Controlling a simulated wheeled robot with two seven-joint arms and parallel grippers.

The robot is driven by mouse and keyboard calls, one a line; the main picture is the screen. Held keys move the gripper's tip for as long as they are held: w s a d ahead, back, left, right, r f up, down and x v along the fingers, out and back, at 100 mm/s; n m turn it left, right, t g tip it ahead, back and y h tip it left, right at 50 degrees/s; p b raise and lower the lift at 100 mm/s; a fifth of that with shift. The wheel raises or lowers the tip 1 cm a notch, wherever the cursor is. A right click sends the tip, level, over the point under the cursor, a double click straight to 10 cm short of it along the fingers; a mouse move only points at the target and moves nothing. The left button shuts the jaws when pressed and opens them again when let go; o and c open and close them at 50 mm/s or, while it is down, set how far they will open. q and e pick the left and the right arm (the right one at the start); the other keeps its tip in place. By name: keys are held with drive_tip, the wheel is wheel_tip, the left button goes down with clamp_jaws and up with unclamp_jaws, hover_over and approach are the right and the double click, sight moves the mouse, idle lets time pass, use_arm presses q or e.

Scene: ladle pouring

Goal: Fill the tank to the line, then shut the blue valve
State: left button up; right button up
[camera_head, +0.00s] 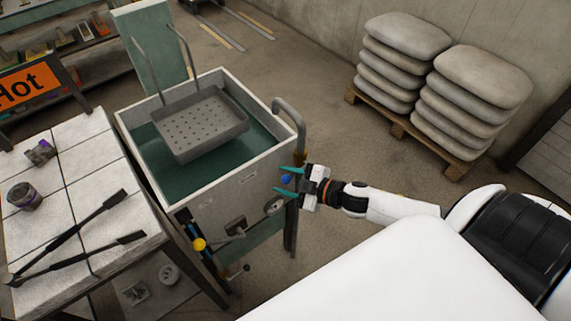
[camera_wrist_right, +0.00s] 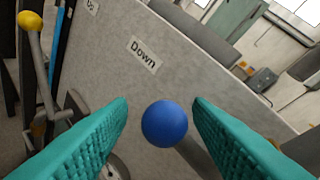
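The tank (camera_head: 225,197) is a grey-white box with dark green liquid in it, left of centre in the head view. I cannot make out a fill line. The blue valve's round knob (camera_head: 286,179) is at the tank's right front corner, and it shows large in the right wrist view (camera_wrist_right: 164,124). My right gripper (camera_head: 281,179) is open, with its teal fingers on either side of the knob. In the wrist view a gap shows between the knob and each finger (camera_wrist_right: 160,108). My left gripper is not in view.
A perforated metal basket (camera_head: 203,122) hangs over the tank. A yellow-knobbed lever (camera_head: 198,244) is on the tank's front. A tiled table (camera_head: 75,165) with tongs (camera_head: 85,225) stands left. Stacked sacks (camera_head: 485,75) on a pallet (camera_head: 445,158) stand back right. Floor between is clear.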

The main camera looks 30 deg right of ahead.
drive_tip(key=shift+r, duration=0.1)
drive_tip(key=v, duration=1.2)
idle(1.3)
drive_tip(key=s+d+f+m+g+h, duration=0.1)
drive_tip(key=s+d+f+m+h, duration=0.15)
drive_tip(key=f, duration=0.55)
drive_tip(key=s+d+f+m+g+h, duration=0.1)
drive_tip(key=s+d+f+m+h, duration=0.15)
drive_tip(key=f, duration=0.65)
drive_tip(key=s+d+f+m+g+h, duration=0.2)
drive_tip(key=s+d+f, duration=0.15)
drive_tip(key=f, duration=0.45)
drive_tip(key=s+a+f+m+g, duration=0.3)
drive_tip(key=s+a+f+g, duration=0.5)
drive_tip(key=s+a+f, duration=0.9)
wheel_tip(320, 180, down, 3)
drive_tip(key=shift+s+r, duration=0.25)
drive_tip(key=shift+s, duration=0.45)
drive_tip(key=shift+a, duration=0.1)
